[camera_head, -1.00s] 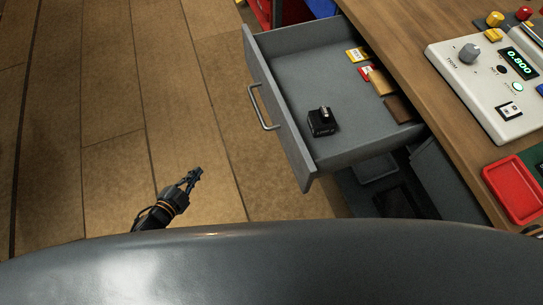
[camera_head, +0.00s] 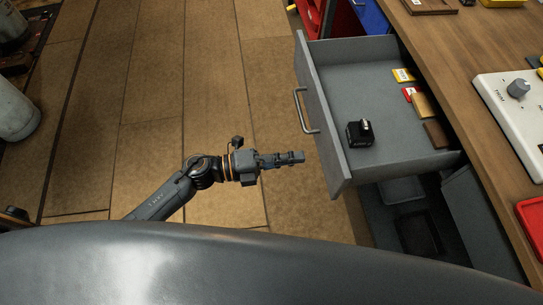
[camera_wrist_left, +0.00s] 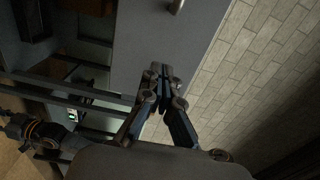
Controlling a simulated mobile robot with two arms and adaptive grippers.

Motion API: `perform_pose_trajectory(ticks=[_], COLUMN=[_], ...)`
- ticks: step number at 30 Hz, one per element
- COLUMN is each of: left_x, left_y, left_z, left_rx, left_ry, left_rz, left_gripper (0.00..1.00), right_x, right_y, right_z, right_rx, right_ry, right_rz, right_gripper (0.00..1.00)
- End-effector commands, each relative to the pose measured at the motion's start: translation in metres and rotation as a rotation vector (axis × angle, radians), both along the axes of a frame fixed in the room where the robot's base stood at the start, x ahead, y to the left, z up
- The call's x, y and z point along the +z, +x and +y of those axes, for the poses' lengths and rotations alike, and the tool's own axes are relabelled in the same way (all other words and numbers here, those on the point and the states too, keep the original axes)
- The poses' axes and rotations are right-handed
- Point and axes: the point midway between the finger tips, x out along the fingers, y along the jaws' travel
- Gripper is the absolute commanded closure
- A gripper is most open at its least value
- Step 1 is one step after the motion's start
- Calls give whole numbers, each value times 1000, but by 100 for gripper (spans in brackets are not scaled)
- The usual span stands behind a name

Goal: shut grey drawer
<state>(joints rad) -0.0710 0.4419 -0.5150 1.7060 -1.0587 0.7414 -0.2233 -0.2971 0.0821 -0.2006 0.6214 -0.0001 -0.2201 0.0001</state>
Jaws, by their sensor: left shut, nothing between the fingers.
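The grey drawer (camera_head: 375,85) is pulled out from under the wooden worktop in the head view. Its front panel (camera_head: 325,125) faces left and carries a metal bar handle (camera_head: 305,110). My left gripper (camera_head: 301,157) is shut and empty, pointing right, just left of the panel's lower half and below the handle. In the left wrist view its fingers (camera_wrist_left: 160,73) are together in front of the grey panel (camera_wrist_left: 150,40); I cannot tell whether they touch it. A dark arm end with orange rings, seemingly my right gripper (camera_wrist_left: 22,128), shows at the left edge there; its fingers are unclear.
Inside the drawer lie a black block (camera_head: 359,133) and several small coloured boxes. The worktop (camera_head: 455,65) holds a white scale (camera_head: 515,100) and a red tray (camera_head: 533,222). Below the drawer is an open dark space.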

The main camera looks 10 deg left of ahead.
Motion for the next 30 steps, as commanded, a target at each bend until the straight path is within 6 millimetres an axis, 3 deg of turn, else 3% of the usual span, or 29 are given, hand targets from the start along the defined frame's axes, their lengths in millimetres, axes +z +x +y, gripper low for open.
perform_pose_trajectory(ticks=[3, 9, 30], left_x=[2, 1, 0], left_y=[8, 15, 18], left_z=[-23, -44, -54], left_rx=[1, 2, 0], left_ry=[-3, -1, 0], left_rz=[1, 3, 2], left_gripper=[100, 100, 100], right_x=[6, 10, 10], right_y=[0, -1, -4], right_z=[0, 0, 5], right_rx=[0, 0, -2], right_ry=[0, 0, 5], right_rz=[0, 1, 5], right_gripper=[62, 62, 62])
